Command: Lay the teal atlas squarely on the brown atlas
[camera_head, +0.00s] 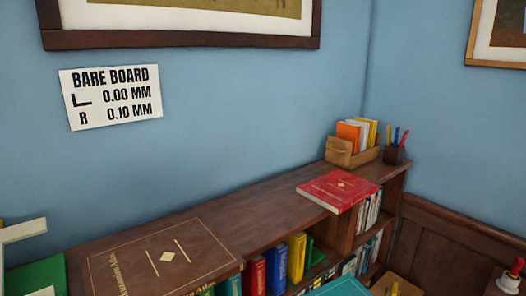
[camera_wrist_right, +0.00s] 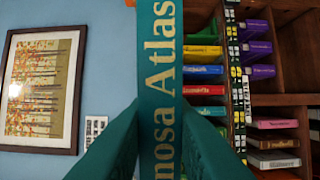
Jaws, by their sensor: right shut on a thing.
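The brown atlas (camera_head: 206,252) lies flat on the bookcase top at the lower left of the head view, with gold border lines, a diamond and lettering. The teal atlas (camera_head: 340,289) shows only as a corner at the bottom edge of that view, in front of the shelves and apart from the brown atlas. In the right wrist view its teal spine (camera_wrist_right: 160,75), lettered "nosa Atlas", runs upright between the fingers of my right gripper (camera_wrist_right: 158,140), which is shut on it. The rest of the teal atlas is hidden. I cannot make out my left gripper.
A red book (camera_head: 338,190) lies toward the right end of the bookcase top (camera_head: 265,208), with bare wood between it and the brown atlas. Behind it stand a cardboard organizer (camera_head: 342,153) and a pen cup (camera_head: 394,155). Unclear green and cream shapes (camera_head: 36,275) sit left of the brown atlas.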

